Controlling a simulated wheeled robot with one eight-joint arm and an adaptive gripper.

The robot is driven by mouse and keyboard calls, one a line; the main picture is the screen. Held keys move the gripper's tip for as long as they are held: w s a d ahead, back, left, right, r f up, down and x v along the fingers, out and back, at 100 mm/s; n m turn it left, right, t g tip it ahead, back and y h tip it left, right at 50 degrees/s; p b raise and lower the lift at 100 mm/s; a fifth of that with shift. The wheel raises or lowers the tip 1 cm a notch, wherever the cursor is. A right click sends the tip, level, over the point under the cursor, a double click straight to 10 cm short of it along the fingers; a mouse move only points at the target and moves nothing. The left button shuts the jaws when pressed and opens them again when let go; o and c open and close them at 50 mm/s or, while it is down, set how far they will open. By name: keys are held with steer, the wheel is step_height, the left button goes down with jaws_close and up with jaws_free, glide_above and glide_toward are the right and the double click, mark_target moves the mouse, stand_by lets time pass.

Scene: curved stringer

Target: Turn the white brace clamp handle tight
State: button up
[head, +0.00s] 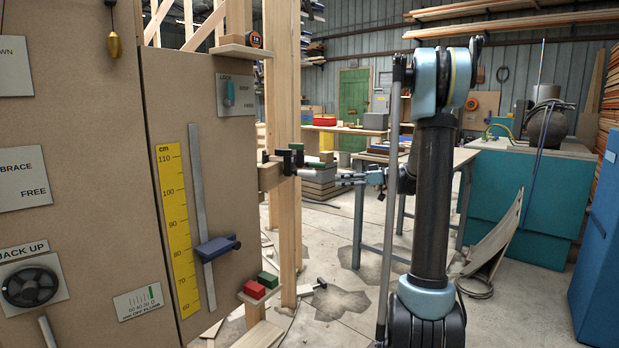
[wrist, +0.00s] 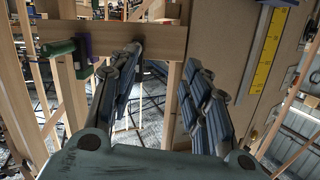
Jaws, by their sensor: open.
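My gripper (head: 345,180) reaches left from the arm toward a timber post in the head view. In the wrist view my gripper (wrist: 163,65) is open and empty, its two dark jointed fingers well apart. A clamp with green and dark parts (head: 297,150) sits on a short wooden beam (head: 270,177), left of the fingertips. In the wrist view a green clamp part (wrist: 58,48) and a purple one (wrist: 84,46) sit on the wooden beam (wrist: 155,40), left of the left finger and apart from it.
A brown board (head: 165,90) at the left carries a yellow scale (head: 175,230), a blue slider (head: 217,248) and a lock lever (head: 229,92). Red and green blocks (head: 254,290) rest on a low ledge. A grey table (head: 410,160) stands behind the arm.

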steer(key=n+y, duration=0.2)
glide_toward(309, 173)
steer(key=x, duration=0.7)
steer(key=w+x, duration=0.1)
steer(key=x, duration=0.2)
steer(key=shift+w+a+f, duration=0.2)
steer(key=shift+f, duration=0.1)
jaws_close()
steer(key=shift+d+t, duration=0.15)
steer(key=shift+t, duration=0.25)
